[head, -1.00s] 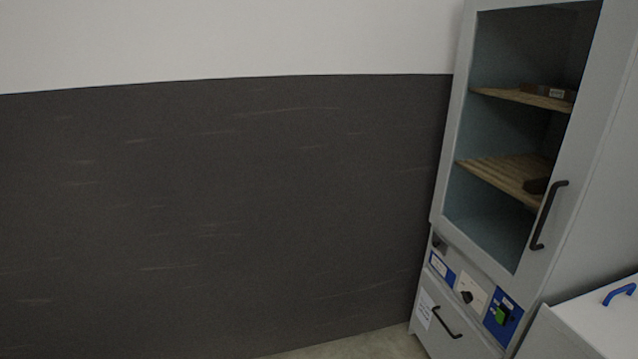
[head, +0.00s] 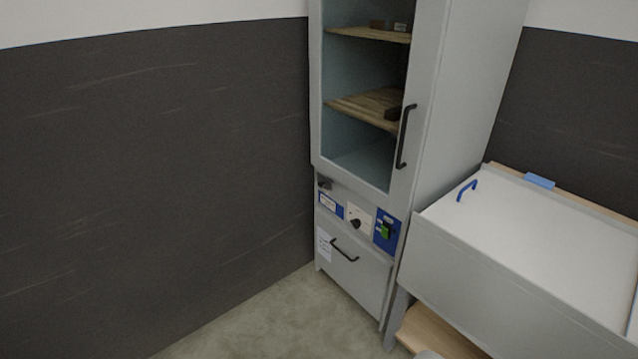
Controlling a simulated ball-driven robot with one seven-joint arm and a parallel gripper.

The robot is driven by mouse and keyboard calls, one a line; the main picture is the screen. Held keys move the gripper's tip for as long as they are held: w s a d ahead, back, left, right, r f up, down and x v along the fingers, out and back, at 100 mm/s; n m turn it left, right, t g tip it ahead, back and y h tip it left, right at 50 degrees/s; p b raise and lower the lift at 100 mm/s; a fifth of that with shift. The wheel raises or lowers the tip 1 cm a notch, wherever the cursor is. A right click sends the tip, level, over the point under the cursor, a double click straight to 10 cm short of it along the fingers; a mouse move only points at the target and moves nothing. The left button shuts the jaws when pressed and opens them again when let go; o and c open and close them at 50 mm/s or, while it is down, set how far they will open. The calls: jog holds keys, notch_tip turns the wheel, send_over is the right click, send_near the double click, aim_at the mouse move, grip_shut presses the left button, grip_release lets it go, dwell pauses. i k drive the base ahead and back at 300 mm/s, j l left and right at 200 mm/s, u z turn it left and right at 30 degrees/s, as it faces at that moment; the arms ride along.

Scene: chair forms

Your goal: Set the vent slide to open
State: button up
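A tall grey cabinet (head: 440,110) with a glass door stands in the corner, right of the middle in the head view. Below its door is a control strip with a small dark part (head: 325,182) at the upper left, a blue-framed label plate (head: 331,206), a white plate with a black knob (head: 356,223) and a blue plate with a green switch (head: 386,230). I cannot tell which of these is the vent slide, or its setting. My gripper is not in view.
The cabinet has a door handle (head: 405,137) and a lower drawer with a dark handle (head: 343,252). Bare floor (head: 270,325) lies in front of the cabinet.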

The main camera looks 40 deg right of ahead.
aim_at(322, 181)
jog(key=i+z, duration=0.2)
jog(key=i, duration=0.4)
jog(key=i+z, duration=0.2)
jog(key=i, duration=0.4)
jog(key=i+j+z, duration=0.2)
jog(key=i, duration=0.35)
jog(key=i+j+z, duration=0.1)
jog(key=i+z, duration=0.15)
jog(key=i, duration=0.35)
